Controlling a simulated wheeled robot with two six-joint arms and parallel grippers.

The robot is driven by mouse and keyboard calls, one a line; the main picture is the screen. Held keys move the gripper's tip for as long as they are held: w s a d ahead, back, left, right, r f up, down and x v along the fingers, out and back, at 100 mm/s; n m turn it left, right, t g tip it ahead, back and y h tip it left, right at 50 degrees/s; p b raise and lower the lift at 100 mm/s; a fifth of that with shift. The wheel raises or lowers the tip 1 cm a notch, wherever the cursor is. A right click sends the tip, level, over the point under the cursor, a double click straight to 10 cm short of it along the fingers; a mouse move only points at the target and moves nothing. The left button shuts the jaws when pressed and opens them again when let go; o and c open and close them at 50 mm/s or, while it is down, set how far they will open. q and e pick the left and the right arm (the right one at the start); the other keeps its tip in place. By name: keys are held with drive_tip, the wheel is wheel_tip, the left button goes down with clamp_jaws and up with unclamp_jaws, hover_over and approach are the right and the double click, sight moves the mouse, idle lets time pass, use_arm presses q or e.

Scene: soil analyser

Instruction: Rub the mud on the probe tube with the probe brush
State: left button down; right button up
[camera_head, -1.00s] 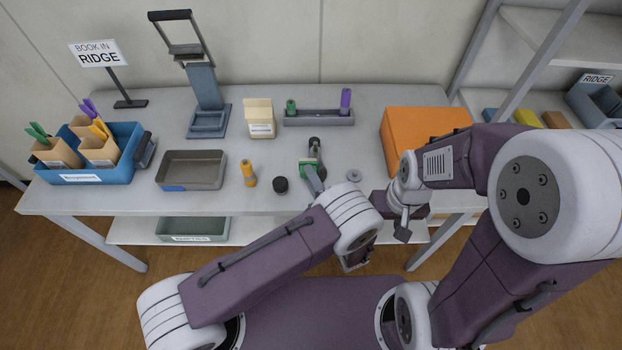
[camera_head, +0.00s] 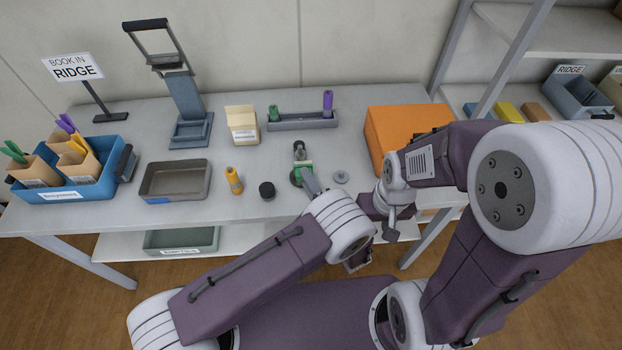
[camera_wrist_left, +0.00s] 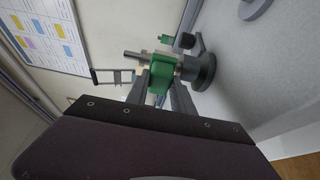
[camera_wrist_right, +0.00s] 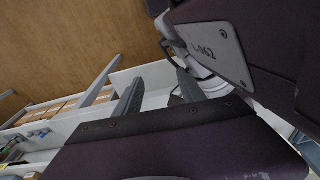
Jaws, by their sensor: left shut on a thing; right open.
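My left gripper (camera_head: 306,177) is shut on a green piece (camera_head: 303,171) near the front of the table. In the left wrist view the green piece (camera_wrist_left: 160,74) sits between the fingertips, with a metal rod (camera_wrist_left: 136,55) sticking out to its left. A round dark grey base (camera_wrist_left: 201,69) is close on its right; I cannot tell whether they touch. I cannot tell for certain which part is the probe tube or the brush, and I see no clear mud. My right gripper (camera_wrist_right: 158,88) is open and empty, in front of the table edge.
A yellow object (camera_head: 234,180), a black cap (camera_head: 267,190) and a grey disc (camera_head: 341,177) stand nearby. Behind are a rack (camera_head: 300,125) with green and purple handles, a small carton (camera_head: 242,124) and an orange box (camera_head: 385,135). A grey tray (camera_head: 146,190) lies left.

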use_arm(q)
drive_tip(key=shift+a+p, duration=0.4)
drive_tip(key=shift+a, duration=0.95)
use_arm(e)
drive_tip(key=shift+w+r, duration=0.15)
drive_tip(key=shift+r, duration=0.6)
use_arm(q)
drive_tip(key=shift+w, duration=0.1)
drive_tip(key=shift+d, duration=0.1)
drive_tip(key=shift+d+f, duration=0.1)
drive_tip(key=shift+d, duration=0.2)
drive_tip(key=d+b, duration=0.2)
drive_tip(key=shift+d, duration=0.75)
drive_tip(key=shift+w+r, duration=0.1)
drive_tip(key=shift+r, duration=0.15)
use_arm(e)
drive_tip(key=shift+f, duration=0.9)
use_arm(q)
drive_tip(key=shift+r, duration=0.1)
